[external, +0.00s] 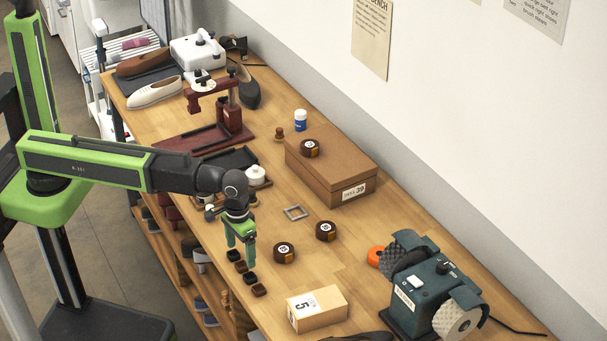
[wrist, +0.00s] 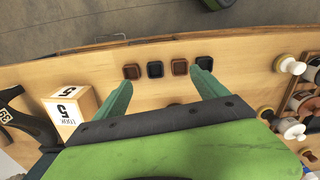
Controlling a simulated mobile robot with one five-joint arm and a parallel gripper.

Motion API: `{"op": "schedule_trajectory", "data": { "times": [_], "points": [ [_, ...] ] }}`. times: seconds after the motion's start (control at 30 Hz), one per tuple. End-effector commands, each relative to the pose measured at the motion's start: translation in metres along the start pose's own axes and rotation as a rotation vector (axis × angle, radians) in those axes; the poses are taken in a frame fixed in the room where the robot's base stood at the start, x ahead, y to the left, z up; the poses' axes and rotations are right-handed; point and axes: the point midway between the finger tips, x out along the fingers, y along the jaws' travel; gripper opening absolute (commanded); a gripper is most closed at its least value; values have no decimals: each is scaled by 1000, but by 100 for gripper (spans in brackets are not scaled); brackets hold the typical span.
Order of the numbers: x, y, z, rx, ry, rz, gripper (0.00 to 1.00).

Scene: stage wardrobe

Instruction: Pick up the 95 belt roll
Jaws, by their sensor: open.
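Three dark brown rolls with small round labels show in the external view. One roll (external: 284,252) lies on the bench just right of my gripper, a second roll (external: 326,231) lies further right and back, and a third roll (external: 310,148) sits on the brown box. Their labels are too small to read, so I cannot tell which is 95. My gripper (external: 240,243) is open and empty, pointing down above the bench's front side. In the wrist view its green fingers (wrist: 162,80) stand apart, and the gripper body hides much of the bench.
Several small dark square trays (external: 250,278) line the front edge, also in the wrist view (wrist: 155,70). A wooden block marked 5 (external: 318,308) stands at front right, the green grinder (external: 430,290) beyond it.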

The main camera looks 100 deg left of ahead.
Motion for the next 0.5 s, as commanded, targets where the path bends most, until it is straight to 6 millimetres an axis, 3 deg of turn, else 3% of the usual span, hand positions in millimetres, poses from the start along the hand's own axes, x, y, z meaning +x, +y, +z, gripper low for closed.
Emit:
{"op": "schedule_trajectory", "data": {
  "times": [0.03, 0.1, 0.23, 0.37, 0.5],
  "points": [
    [-9, 20, -30, -106, 0, 0, 83],
    [-19, 36, -68, -276, 0, 0, 83],
    [-41, 58, -157, -590, 0, 0, 83],
    [-62, 54, -239, -777, 0, 0, 83],
    [-83, 24, -303, -850, 0, 0, 83]
  ]
}}
